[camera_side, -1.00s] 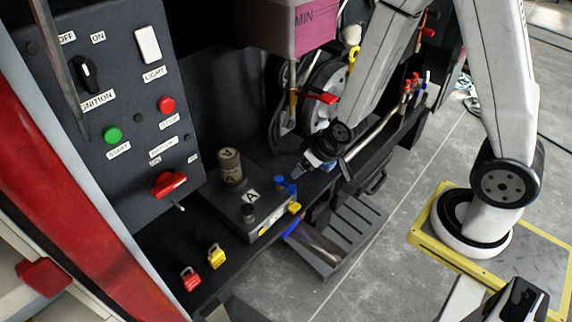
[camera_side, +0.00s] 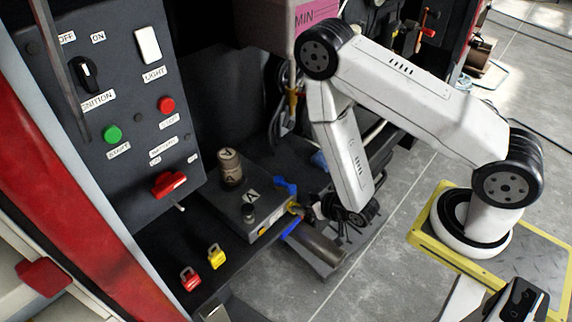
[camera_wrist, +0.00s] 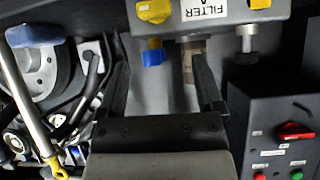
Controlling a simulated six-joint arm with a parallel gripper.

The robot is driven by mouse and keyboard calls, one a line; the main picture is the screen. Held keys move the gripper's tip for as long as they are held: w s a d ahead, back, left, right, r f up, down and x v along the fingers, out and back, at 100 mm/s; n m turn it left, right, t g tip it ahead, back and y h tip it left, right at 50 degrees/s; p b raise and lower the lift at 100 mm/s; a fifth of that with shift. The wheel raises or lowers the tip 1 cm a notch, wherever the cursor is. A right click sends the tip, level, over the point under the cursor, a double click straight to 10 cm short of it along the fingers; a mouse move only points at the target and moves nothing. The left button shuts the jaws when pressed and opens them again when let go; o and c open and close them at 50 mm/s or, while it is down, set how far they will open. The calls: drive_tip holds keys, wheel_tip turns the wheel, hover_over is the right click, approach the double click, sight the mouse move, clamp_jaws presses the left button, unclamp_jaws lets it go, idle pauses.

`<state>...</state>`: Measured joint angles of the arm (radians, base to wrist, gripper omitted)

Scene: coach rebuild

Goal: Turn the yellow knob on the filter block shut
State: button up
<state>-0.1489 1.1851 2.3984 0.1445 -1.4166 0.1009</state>
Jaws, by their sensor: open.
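One yellow part (camera_wrist: 153,11) sits above a blue handle (camera_wrist: 153,53); a second yellow part (camera_wrist: 258,4) is further right. My gripper (camera_side: 304,210) is close to the block's right end. In the wrist view, my gripper (camera_wrist: 160,62) is open, with nothing visibly clamped.
A control panel (camera_side: 130,130) with a red switch (camera_side: 170,184) stands left of the block. Red (camera_side: 190,279) and yellow (camera_side: 216,255) padlocks are at the shelf's front. Open floor (camera_side: 400,270) lies to the right.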

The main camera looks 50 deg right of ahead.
drive_tip(key=shift+s+d+f+n+t, duration=0.1)
drive_tip(key=shift+s+f+t, duration=0.3)
drive_tip(key=shift+s, duration=0.4)
drive_tip(key=shift+s+a+f+n+t, duration=0.1)
drive_tip(key=shift+s+f+t, duration=0.3)
drive_tip(key=shift+s, duration=0.45)
drive_tip(key=shift+s+d+f+n+t, duration=0.1)
drive_tip(key=shift+s+f+t, duration=0.25)
drive_tip(key=shift+s, duration=0.45)
drive_tip(key=shift+w, duration=0.1)
drive_tip(key=x, duration=0.7)
drive_tip(key=shift+w, duration=0.35)
drive_tip(key=shift+f, duration=0.1)
drive_tip(key=shift+c, duration=0.2)
clamp_jaws()
